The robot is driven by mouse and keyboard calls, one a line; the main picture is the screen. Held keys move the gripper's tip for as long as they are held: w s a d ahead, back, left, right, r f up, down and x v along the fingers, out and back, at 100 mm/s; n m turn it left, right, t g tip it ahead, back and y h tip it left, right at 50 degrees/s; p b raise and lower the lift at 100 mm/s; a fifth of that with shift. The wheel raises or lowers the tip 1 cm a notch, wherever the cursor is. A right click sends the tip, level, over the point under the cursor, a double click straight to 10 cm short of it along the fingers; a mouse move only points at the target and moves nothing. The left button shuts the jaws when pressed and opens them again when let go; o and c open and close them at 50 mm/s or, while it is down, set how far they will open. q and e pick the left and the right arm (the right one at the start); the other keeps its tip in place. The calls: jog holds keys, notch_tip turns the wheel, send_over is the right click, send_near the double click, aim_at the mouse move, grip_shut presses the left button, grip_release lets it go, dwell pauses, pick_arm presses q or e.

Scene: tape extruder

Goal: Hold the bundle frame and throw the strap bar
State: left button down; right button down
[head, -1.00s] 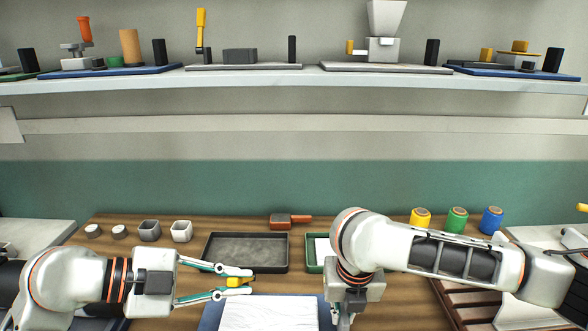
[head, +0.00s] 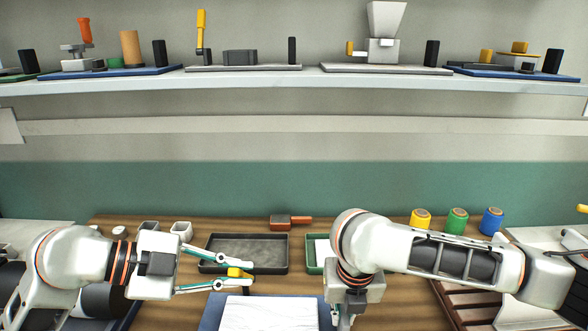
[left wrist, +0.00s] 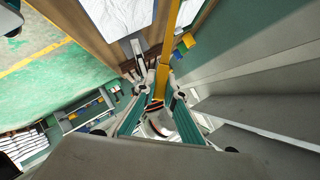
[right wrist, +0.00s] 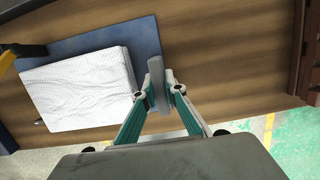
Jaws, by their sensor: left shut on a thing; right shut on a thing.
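The white bundle (head: 268,316) lies on a blue base plate (head: 212,318) at the bottom of the head view. It also shows in the right wrist view (right wrist: 80,90). My left gripper (head: 253,274) is shut on a yellow bar (head: 235,272), which runs long past the fingertips in the left wrist view (left wrist: 172,35). My right gripper (right wrist: 158,84) is shut on a grey upright piece (right wrist: 156,68) beside the bundle, likely part of the frame. In the head view its fingertips are partly cut off at the bottom edge.
Yellow, green and blue spools (head: 457,220) stand at the back right. A dark slatted rack (head: 465,300) is on the right. Small cups (head: 181,230) stand at the left.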

pick_arm(q)
jog(key=shift+w+r, duration=0.4)
jog(key=shift+w, duration=0.1)
jog(key=shift+w+r+n+g, duration=0.25)
jog(key=shift+w+n+g, duration=0.05)
jog(key=shift+w, duration=0.05)
dwell(0.3)
jog(key=shift+w, duration=0.1)
jog(key=c, duration=2)
grip_release()
jog(key=v, duration=0.8)
jog(key=shift+r, duration=0.15)
jog(key=shift+d, duration=0.1)
